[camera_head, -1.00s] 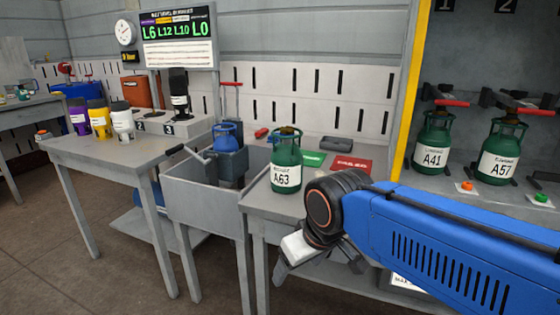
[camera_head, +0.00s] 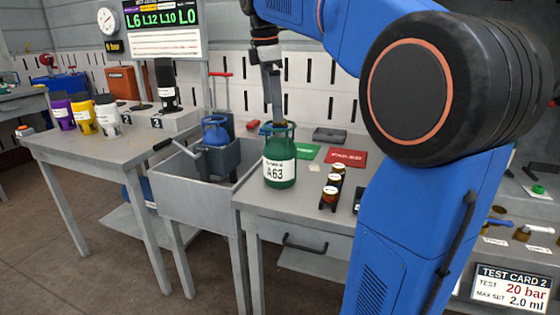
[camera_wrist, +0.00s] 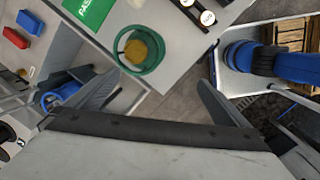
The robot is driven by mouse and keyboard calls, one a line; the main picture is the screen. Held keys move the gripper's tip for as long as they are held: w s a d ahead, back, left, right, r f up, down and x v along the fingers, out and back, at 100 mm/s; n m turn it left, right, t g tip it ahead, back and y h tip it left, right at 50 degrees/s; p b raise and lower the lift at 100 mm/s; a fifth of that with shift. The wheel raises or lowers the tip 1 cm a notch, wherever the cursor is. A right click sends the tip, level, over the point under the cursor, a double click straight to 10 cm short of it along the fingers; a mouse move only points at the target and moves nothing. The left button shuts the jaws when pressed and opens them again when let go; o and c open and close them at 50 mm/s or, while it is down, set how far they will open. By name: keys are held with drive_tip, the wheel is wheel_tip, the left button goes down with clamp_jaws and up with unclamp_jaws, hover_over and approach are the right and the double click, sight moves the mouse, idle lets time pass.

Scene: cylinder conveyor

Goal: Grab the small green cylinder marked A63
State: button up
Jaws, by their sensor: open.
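The small green cylinder marked A63 (camera_head: 280,165) stands upright on the grey workbench (camera_head: 250,199), near its left edge. In the wrist view its round green collar (camera_wrist: 121,45) shows from above, with a yellowish valve inside. My gripper (camera_head: 275,112) points down just above and behind the collar in the head view. In the wrist view my gripper (camera_wrist: 158,82) has its two fingers spread wide with nothing between them. The collar lies beyond the fingertips, nearer the left finger. I cannot tell the exact height gap.
A grey sink (camera_head: 190,190) with a blue cylinder (camera_head: 215,131) stands to the left. Green (camera_head: 308,152) and red (camera_head: 346,157) cards lie behind A63. A rack of small brown bottles (camera_head: 330,190) is to its right. My arm blocks the right side.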

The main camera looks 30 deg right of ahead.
wheel_tip(320, 180, up, 3)
drive_tip(key=n, duration=0.2)
hover_over(282, 138)
drive_tip(key=w+a, duration=0.1)
drive_tip(key=a, duration=0.1)
drive_tip(key=g, duration=0.1)
drive_tip(key=shift+n, duration=0.3)
drive_tip(key=f, duration=0.3)
drive_tip(key=d+f, duration=0.1)
drive_tip(key=f, duration=0.7)
drive_tip(key=shift+w+d+f, duration=0.25)
drive_tip(key=shift+w+d, duration=0.1)
drive_tip(key=shift+d, duration=0.05)
drive_tip(key=shift+d+f, duration=0.2)
drive_tip(key=shift+f, duration=0.75)
drive_tip(key=shift+d+f, duration=0.2)
drive_tip(key=shift+f, duration=0.7)
drive_tip(key=shift+d+f, duration=0.2)
drive_tip(key=shift+f, duration=0.75)
drive_tip(key=c, duration=1.9)
drive_tip(key=shift+r, duration=0.1)
drive_tip(key=shift+c, duration=0.6)
drive_tip(key=shift+w+r, duration=0.1)
